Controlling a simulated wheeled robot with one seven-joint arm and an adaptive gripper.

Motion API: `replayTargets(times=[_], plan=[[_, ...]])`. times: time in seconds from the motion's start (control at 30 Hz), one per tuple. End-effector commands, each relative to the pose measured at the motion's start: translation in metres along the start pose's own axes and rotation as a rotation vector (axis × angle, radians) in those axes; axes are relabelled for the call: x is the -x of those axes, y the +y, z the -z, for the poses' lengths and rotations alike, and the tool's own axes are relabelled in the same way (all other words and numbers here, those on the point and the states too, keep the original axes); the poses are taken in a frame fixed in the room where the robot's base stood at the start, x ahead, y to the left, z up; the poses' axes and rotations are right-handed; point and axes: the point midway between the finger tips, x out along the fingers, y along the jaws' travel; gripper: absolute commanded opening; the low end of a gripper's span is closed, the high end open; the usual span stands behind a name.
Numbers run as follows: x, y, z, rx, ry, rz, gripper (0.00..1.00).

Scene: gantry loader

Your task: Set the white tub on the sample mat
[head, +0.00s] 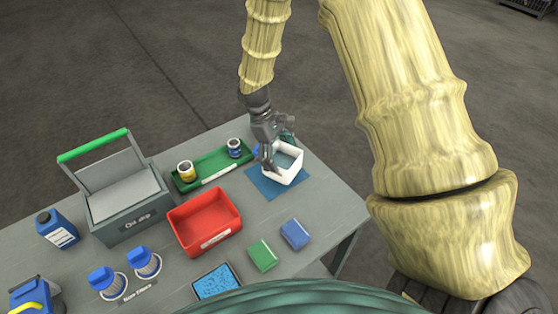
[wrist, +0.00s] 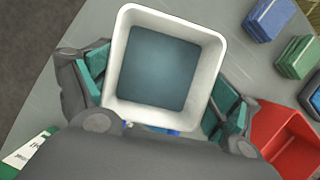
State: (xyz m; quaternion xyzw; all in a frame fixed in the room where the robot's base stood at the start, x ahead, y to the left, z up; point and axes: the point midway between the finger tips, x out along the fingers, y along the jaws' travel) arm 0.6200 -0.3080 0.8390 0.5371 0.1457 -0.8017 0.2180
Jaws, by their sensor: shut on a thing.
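The white tub (head: 283,177) is an open square box with a bluish-grey inside. My gripper (head: 275,150) is shut on it from the back left. In the wrist view the tub (wrist: 212,62) sits upright between the teal finger pads of my gripper (wrist: 160,88). The blue sample mat (head: 261,186) lies flat on the table. The tub appears over the right part of the mat in the head view. I cannot tell whether it touches the mat or hangs just above it. Most of the mat is hidden in the wrist view.
A green tray (head: 212,162) with a yellow jar (head: 185,171) and a blue jar (head: 234,148) lies to the left. A red bin (head: 204,220), green block (head: 263,255) and blue block (head: 295,234) are nearby. The table's right edge is close to the mat.

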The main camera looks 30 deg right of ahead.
Motion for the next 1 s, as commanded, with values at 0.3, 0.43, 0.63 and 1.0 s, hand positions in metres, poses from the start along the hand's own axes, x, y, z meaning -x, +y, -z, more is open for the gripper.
replayTargets(times=[0.3,0.43,0.63,1.0], plan=[[-0.025,0.000,0.011,0.001,-0.001,-0.001,0.59],[-0.025,0.000,0.011,0.001,0.000,-0.001,0.59],[-0.028,-0.001,0.012,0.001,-0.001,-0.001,0.59],[-0.028,0.000,0.012,0.001,0.000,0.000,1.00]])
